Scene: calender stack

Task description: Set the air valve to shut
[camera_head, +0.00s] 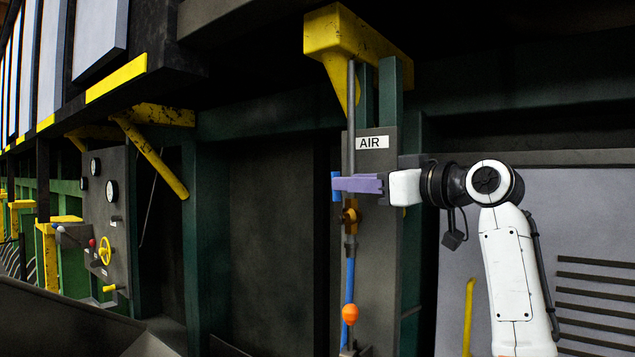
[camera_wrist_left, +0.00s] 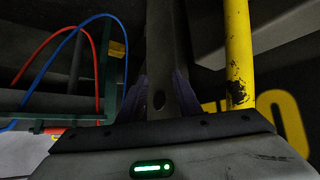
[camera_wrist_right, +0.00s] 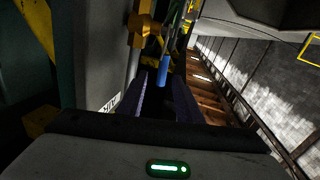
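The grey air valve panel (camera_head: 375,250) carries an "AIR" label (camera_head: 372,142) and a vertical pipe (camera_head: 351,100). The brass valve body (camera_head: 350,216) sits on the pipe; it also shows in the right wrist view (camera_wrist_right: 141,30). Its blue lever (camera_head: 336,187) points upward, partly hidden behind my right gripper (camera_head: 337,184). In the right wrist view, the end of the blue lever (camera_wrist_right: 163,74) lies between the purple fingers of my right gripper (camera_wrist_right: 163,82), with a gap on each side. My left gripper (camera_wrist_left: 161,77) is open and empty, outside the head view.
An orange ball (camera_head: 350,312) sits low on the panel by a blue hose (camera_head: 350,275). A gauge panel with a yellow handwheel (camera_head: 105,250) stands at the left. In the left wrist view, a yellow post (camera_wrist_left: 238,50) stands close to the right of my left gripper.

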